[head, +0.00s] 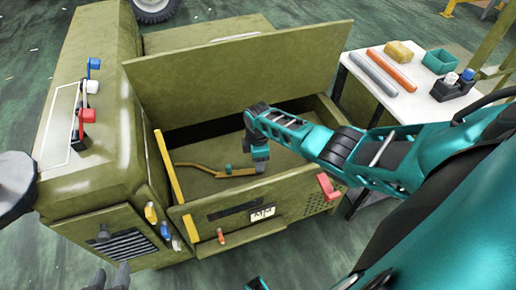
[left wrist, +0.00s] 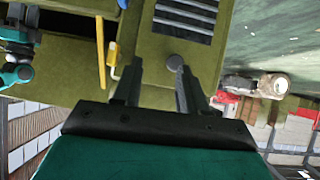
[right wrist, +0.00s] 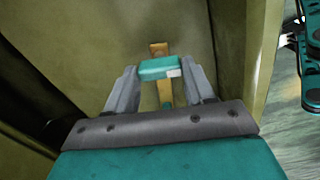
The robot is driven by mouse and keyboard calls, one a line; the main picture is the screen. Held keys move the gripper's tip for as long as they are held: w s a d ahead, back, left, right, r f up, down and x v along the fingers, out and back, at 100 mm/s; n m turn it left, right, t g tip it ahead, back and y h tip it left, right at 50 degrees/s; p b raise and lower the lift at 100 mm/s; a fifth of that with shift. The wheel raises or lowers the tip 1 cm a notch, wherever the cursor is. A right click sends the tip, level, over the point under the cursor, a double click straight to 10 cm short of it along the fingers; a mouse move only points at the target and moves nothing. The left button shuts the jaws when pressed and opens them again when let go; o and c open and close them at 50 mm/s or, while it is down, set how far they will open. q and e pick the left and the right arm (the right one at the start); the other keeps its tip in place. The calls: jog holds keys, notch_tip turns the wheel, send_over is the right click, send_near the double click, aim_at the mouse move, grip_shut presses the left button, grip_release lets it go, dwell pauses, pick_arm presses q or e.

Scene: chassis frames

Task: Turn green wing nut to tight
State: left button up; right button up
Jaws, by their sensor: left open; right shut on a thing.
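The green wing nut (right wrist: 158,68) is a teal block on a yellow-brown bar in the right wrist view. My right gripper (right wrist: 162,76) is shut on it, one finger at each side. In the head view, the right arm reaches into the open compartment of the olive machine. A small teal piece, likely the wing nut (head: 229,169), sits on the bent yellow-brown bar (head: 205,168) near the right hand. Its thread is hidden. My left gripper (head: 110,276) is open at the lower left of the head view. Its fingers (left wrist: 158,70) hold nothing, before the machine's front.
The olive compartment walls (head: 290,205) and raised lid (head: 240,70) surround the right hand. A yellow bar (head: 168,165) stands at the compartment's left. Coloured levers (head: 90,88) are on the left housing. A white table (head: 420,105) with tools stands right.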

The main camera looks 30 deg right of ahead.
jog(key=m, duration=0.3)
jog(key=shift+r+p, duration=0.1)
jog(key=shift+p, duration=0.25)
jog(key=shift+m, duration=0.9)
jog(key=m+p, duration=0.1)
jog(key=m, duration=0.2)
jog(key=shift+m, duration=0.3)
jog(key=m, duration=0.3)
jog(key=shift+m, duration=0.4)
pick_arm(q)
jog(key=shift+s+a+r+p, duration=0.3)
jog(key=shift+a, duration=0.35)
pick_arm(e)
jog(key=shift+m, duration=0.8)
jog(key=shift+s, duration=0.1)
pick_arm(q)
jog(key=shift+d, duration=0.1)
pick_arm(e)
jog(key=o, duration=1)
pick_arm(q)
jog(key=shift+r, duration=0.1)
pick_arm(e)
jog(key=shift+o, duration=0.2)
